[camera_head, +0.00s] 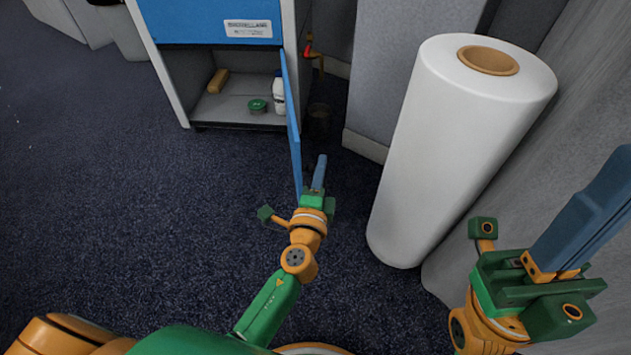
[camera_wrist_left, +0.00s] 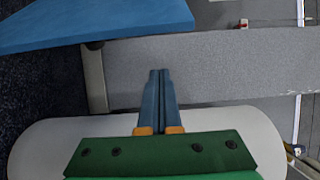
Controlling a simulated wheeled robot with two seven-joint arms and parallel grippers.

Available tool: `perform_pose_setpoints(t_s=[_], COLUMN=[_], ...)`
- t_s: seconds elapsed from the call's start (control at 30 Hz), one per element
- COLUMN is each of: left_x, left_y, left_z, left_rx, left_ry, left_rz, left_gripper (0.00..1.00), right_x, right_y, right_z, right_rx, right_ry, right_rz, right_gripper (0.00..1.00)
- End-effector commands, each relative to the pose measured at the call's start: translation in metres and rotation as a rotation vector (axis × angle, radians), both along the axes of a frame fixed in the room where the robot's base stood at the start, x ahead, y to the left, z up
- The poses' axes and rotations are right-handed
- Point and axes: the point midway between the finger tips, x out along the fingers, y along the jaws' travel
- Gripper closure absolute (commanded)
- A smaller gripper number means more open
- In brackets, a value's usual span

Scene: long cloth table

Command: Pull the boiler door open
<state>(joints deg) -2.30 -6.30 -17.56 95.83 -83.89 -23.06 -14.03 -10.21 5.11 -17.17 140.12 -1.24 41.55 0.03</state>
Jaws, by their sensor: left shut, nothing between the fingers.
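The boiler is a grey-white cabinet (camera_head: 172,85) with a blue upper panel (camera_head: 205,20) and a label. Its lower blue door (camera_head: 291,125) stands swung out towards me, seen almost edge-on, and the compartment behind it is exposed. My left gripper (camera_head: 321,160) is shut and empty, just to the right of the door's near end. In the left wrist view the shut fingers (camera_wrist_left: 161,75) point at a grey surface, and the blue door (camera_wrist_left: 95,25) is at the upper left, apart from them. My right gripper (camera_head: 590,225) looks shut and empty; its tips are near the frame edge.
A tall white roll (camera_head: 450,140) stands right of my left gripper, between my arms. Inside the compartment are a white bottle (camera_head: 279,95), a green-lidded item (camera_head: 257,105) and a tan block (camera_head: 218,81). The dark carpet (camera_head: 130,200) at left is clear.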

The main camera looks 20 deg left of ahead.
Motion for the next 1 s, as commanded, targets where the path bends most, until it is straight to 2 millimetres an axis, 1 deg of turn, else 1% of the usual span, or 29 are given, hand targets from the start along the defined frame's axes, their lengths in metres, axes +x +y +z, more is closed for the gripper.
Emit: perform_pose_setpoints(t_s=[0.03, 0.1, 0.13, 0.17, 0.2, 0.3, 0.4, 0.53, 0.8, 0.87, 0.97, 1.0], left_x=[0.011, 0.026, 0.032, 0.034, 0.028, 0.021, 0.017, 0.015, 0.015, 0.013, 0.006, 0.002], left_y=[0.001, 0.003, 0.003, 0.007, 0.015, 0.028, 0.036, 0.040, 0.040, 0.044, 0.062, 0.071], left_z=[0.000, -0.001, -0.001, 0.000, 0.001, 0.001, 0.000, 0.000, -0.001, -0.001, -0.001, -0.001], left_rx=[-0.001, 0.001, 0.000, 0.001, 0.002, 0.002, -0.001, -0.002, -0.002, -0.001, 0.001, 0.003], left_ry=[-0.002, -0.002, -0.002, 0.000, 0.003, 0.002, 0.002, 0.001, 0.002, 0.003, 0.005, 0.004], left_rz=[0.000, 0.000, 0.000, 0.002, 0.002, 0.002, 0.001, 0.001, 0.001, 0.002, 0.004, 0.005], left_gripper=[1.00, 1.00, 1.00, 1.00, 1.00, 1.00, 1.00, 1.00, 1.00, 1.00, 1.00, 1.00], right_x=[0.000, -0.001, -0.001, -0.002, -0.001, 0.001, 0.002, 0.003, 0.003, 0.003, 0.003, 0.003], right_y=[0.000, -0.001, -0.001, -0.001, -0.001, 0.000, 0.001, 0.002, 0.002, 0.001, 0.002, 0.002], right_z=[-0.001, -0.003, -0.004, -0.001, 0.003, 0.003, 0.003, 0.001, 0.000, 0.001, 0.004, 0.005], right_rx=[0.001, 0.005, 0.006, 0.008, 0.005, -0.003, -0.007, -0.011, -0.011, -0.011, -0.012, -0.013], right_ry=[-0.003, -0.012, -0.016, -0.021, -0.012, 0.009, 0.018, 0.027, 0.031, 0.031, 0.031, 0.032], right_rz=[0.000, 0.001, 0.003, 0.003, 0.001, -0.001, -0.003, -0.003, -0.002, -0.003, -0.004, -0.005], right_gripper=[1.00, 1.00, 1.00, 1.00, 1.00, 1.00, 1.00, 1.00, 1.00, 1.00, 1.00, 1.00])
